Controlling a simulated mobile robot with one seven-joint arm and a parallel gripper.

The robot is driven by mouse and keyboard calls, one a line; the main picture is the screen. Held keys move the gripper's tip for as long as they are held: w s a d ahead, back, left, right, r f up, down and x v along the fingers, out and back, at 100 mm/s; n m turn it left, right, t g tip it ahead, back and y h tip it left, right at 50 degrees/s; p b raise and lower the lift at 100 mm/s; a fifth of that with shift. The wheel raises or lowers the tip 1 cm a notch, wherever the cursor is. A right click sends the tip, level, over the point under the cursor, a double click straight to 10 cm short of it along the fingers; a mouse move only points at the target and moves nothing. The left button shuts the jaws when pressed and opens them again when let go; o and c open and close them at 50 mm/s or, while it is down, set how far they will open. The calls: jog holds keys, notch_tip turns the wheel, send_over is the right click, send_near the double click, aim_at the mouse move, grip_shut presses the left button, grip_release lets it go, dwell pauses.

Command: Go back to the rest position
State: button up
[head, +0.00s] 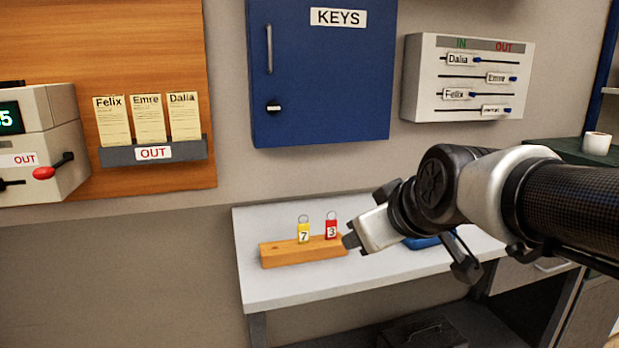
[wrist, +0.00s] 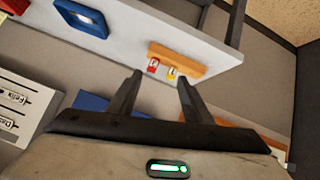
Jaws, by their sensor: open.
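My gripper (head: 408,255) is open and empty in the head view, in front of the white desk (head: 300,290) and near its right part. Its two fingers also show spread in the wrist view (wrist: 158,88). A wooden block (head: 285,252) on the desk bears a yellow key tag (head: 303,232) marked 7 and a red key tag (head: 331,230) marked 3. The block also shows in the wrist view (wrist: 182,58), with both tags beyond the fingers. A blue tray (head: 424,242) lies on the desk, mostly hidden behind my gripper; it shows more fully in the wrist view (wrist: 82,18).
A blue KEYS cabinet (head: 325,85), shut, hangs above the desk. An IN/OUT slider board (head: 467,80) is right of it. At left are a card rack (head: 153,152) with three cards and a machine (head: 40,150) with a red-knobbed lever. A white cup (head: 597,143) stands at far right.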

jog(key=s+d+f+m+g+h, duration=0.1)
jog(key=s+d+f+m+g, duration=0.2)
jog(key=s, duration=0.5)
jog(key=s+d+f+m+g+h, duration=0.1)
jog(key=s+f+m, duration=0.2)
jog(key=s+f, duration=0.4)
notch_tip(320, 180, up, 27)
jog(key=s+p, duration=0.1)
jog(key=p, duration=2.5)
jog(key=shift+s, duration=0.3)
jog(key=shift+d+r, duration=0.1)
